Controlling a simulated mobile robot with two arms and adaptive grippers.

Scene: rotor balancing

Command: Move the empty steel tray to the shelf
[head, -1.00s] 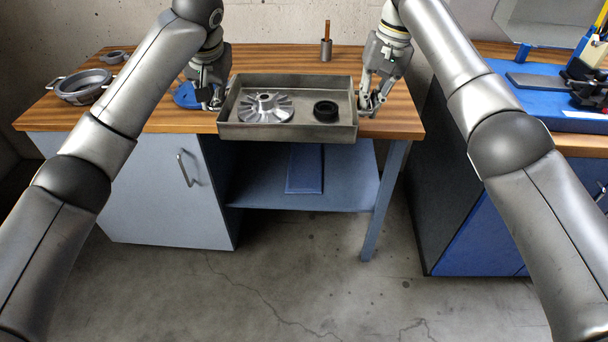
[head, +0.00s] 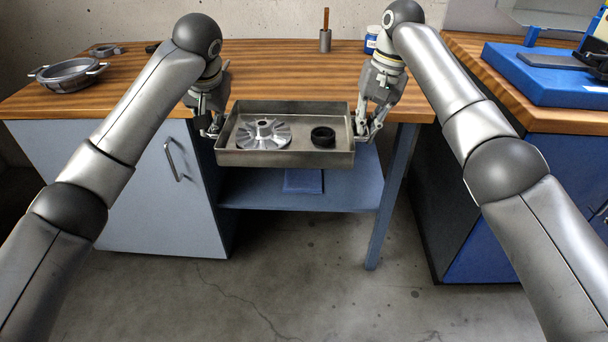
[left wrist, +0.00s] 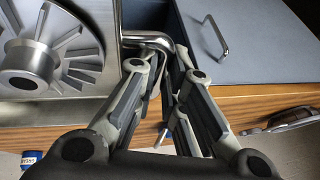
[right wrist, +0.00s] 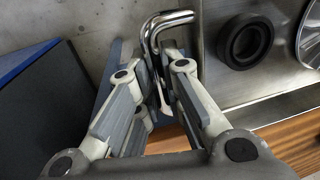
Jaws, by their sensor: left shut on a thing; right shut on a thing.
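The steel tray (head: 285,159) is held level by its two ends, in front of the workbench's front edge. It is not empty: a finned metal rotor (head: 263,135) lies in its left half and a black ring (head: 323,137) in its right half. My left gripper (head: 213,130) is shut on the tray's left handle, a bent bar (left wrist: 150,40) in the left wrist view. My right gripper (head: 367,133) is shut on the right handle, which shows in the right wrist view (right wrist: 160,24). The blue shelf (head: 345,195) is under the bench, partly hidden by the tray.
A blue flat item (head: 303,181) lies on the shelf. A second bench (head: 510,95) stands at right. The floor in front is clear.

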